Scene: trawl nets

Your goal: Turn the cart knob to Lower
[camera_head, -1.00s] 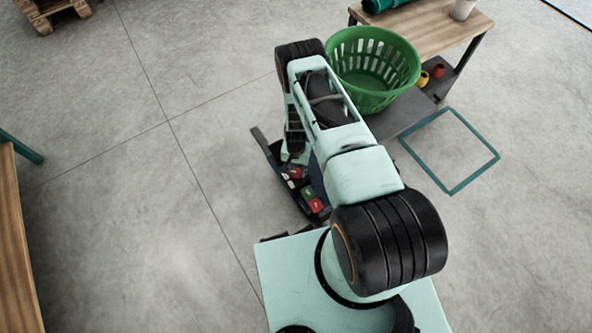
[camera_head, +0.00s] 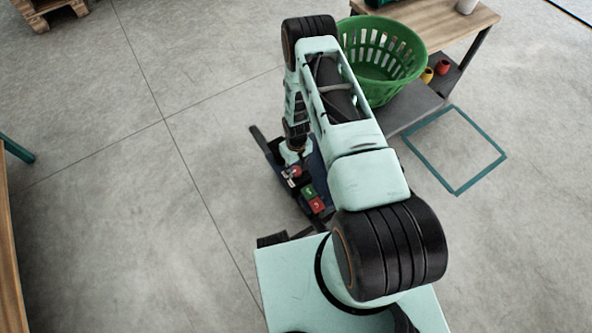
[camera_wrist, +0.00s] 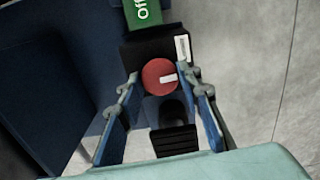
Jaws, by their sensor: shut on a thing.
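The red knob (camera_wrist: 155,84) is round, with a white mark pointing right in the wrist view. It sits on a dark mount of the cart panel. My gripper (camera_wrist: 163,76) has a finger on each side of the knob and is shut on it. A white label (camera_wrist: 182,47) lies above right of the knob; its text is unreadable. A green block (camera_wrist: 143,12) marked "Off" is beyond it. In the head view the knob (camera_head: 296,171) is small beside my wrist, and the dark blue cart (camera_head: 316,171) is partly hidden by my arm.
A green basket (camera_head: 405,72) stands behind my arm on a grey surface. A wooden table (camera_head: 425,18) is at the top right. A teal square outline (camera_head: 480,178) marks the floor at right.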

